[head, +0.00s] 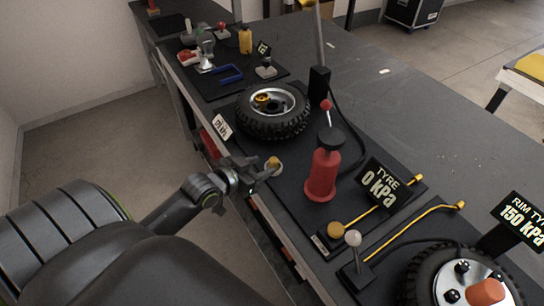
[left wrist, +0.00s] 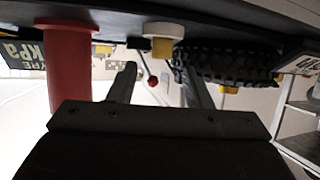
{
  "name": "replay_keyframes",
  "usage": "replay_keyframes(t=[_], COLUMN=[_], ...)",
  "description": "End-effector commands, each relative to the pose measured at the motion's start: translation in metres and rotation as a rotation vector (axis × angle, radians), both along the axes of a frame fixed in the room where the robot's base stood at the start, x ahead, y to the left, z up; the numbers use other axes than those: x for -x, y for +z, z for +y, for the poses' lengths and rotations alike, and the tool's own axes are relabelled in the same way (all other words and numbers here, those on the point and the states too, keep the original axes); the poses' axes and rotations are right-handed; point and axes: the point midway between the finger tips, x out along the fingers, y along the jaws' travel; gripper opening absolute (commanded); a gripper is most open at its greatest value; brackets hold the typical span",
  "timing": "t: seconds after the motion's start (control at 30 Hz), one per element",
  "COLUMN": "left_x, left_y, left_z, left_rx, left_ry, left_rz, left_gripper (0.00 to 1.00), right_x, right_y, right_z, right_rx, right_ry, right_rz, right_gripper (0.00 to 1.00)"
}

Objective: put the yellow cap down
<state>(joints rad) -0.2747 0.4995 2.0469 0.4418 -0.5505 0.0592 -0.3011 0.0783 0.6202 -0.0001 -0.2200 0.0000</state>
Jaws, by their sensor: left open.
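The yellow cap (head: 273,161) sits on a small pale round base on the black mat, left of the red cylinder. The left wrist view is upside down; there the cap (left wrist: 163,48) hangs below its white disc (left wrist: 163,30), between the lines of the two fingers. My left gripper (head: 258,175) is open beside the cap, at the near edge of the bench. In the left wrist view its fingers (left wrist: 160,80) are apart with nothing gripped between them. Whether a finger touches the cap, I cannot tell. My right gripper is not in view.
A red cylinder with a black top (head: 322,175) stands right of the cap. A tyre on a rim (head: 273,113) lies behind it. A 0 kPa sign (head: 378,185) and a yellow-tipped rod (head: 420,215) are to the right. The grey bench top (head: 440,130) is clear at the back right.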

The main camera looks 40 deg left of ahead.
Motion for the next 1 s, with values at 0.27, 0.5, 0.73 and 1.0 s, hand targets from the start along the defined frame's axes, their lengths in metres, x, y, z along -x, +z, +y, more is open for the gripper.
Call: replay_keyframes(t=[0.27, 0.5, 0.73, 1.0], left_x=[0.031, 0.035, 0.034, 0.036], left_y=[0.015, 0.017, 0.017, 0.015], left_z=[0.004, 0.004, 0.004, 0.003], left_rx=[-0.001, 0.0, -0.001, -0.003], left_ry=[-0.002, -0.001, -0.002, 0.001], left_rz=[-0.003, -0.004, -0.004, 0.006], left_gripper=[0.45, 0.45, 0.45, 0.45], right_x=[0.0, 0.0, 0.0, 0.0], right_y=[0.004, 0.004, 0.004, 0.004], right_z=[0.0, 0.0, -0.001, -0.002], right_rx=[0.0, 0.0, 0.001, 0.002], right_ry=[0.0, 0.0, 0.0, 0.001], right_rz=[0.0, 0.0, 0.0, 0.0], right_gripper=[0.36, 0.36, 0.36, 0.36])
